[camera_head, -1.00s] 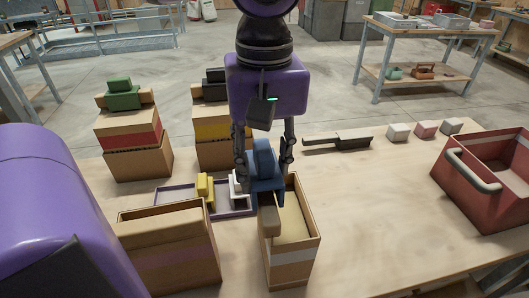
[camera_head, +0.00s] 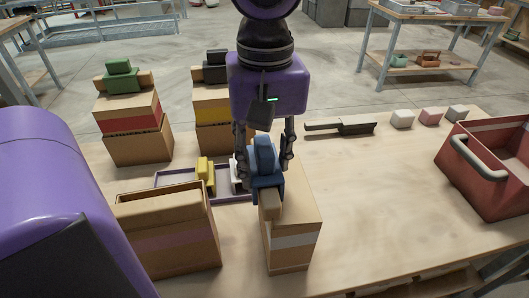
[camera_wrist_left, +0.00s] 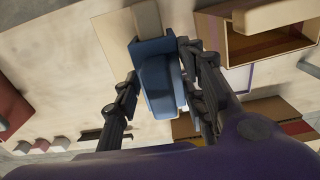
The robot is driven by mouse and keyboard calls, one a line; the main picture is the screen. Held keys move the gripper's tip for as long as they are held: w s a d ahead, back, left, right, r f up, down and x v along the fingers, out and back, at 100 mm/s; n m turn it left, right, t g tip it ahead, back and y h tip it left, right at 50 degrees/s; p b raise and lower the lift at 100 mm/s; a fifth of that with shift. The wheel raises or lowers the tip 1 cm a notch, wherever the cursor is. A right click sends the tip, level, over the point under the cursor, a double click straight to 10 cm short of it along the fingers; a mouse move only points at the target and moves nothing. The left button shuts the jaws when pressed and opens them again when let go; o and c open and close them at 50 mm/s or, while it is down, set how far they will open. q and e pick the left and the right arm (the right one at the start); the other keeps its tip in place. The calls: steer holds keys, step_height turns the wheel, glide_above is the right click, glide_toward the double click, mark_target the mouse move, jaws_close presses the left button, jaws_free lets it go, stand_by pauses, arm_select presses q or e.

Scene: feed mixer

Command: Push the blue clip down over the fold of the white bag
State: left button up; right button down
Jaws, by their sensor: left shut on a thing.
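The white bag (camera_head: 292,247) is the tan, box-like bag with a white band, standing at the front middle of the table. Its top now looks covered, with a tan fold (camera_head: 270,205) standing up along its left side. My left gripper (camera_head: 264,163) points down and is shut on the blue clip (camera_head: 265,180), at the back end of the fold. In the left wrist view the clip (camera_wrist_left: 158,85) sits between both fingers, against the end of the fold (camera_wrist_left: 147,20). I cannot tell how far the clip is over the fold. My right gripper is out of view.
An open pink-banded bag (camera_head: 170,250) stands close on the left. Behind are a tray (camera_head: 232,197) with yellow and white clips, and bags with red (camera_head: 130,115) and yellow bands. A dark tool (camera_head: 345,127), small blocks and a red bin (camera_head: 490,170) are right; table between is clear.

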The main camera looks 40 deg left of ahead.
arm_select(q)
steer(key=o, duration=0.9)
steer(key=shift+o, duration=0.5)
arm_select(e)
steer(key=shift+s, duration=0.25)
arm_select(q)
steer(key=shift+r, duration=0.1)
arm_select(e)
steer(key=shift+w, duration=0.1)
arm_select(q)
steer(key=shift+r+p, duration=0.35)
steer(key=shift+r, duration=0.15)
steer(key=shift+r+p, duration=0.45)
steer(key=shift+r, duration=0.25)
steer(key=shift+r+p, duration=0.65)
steer(key=shift+r, duration=0.5)
steer(key=shift+r+p, duration=0.55)
steer(key=shift+r, duration=0.55)
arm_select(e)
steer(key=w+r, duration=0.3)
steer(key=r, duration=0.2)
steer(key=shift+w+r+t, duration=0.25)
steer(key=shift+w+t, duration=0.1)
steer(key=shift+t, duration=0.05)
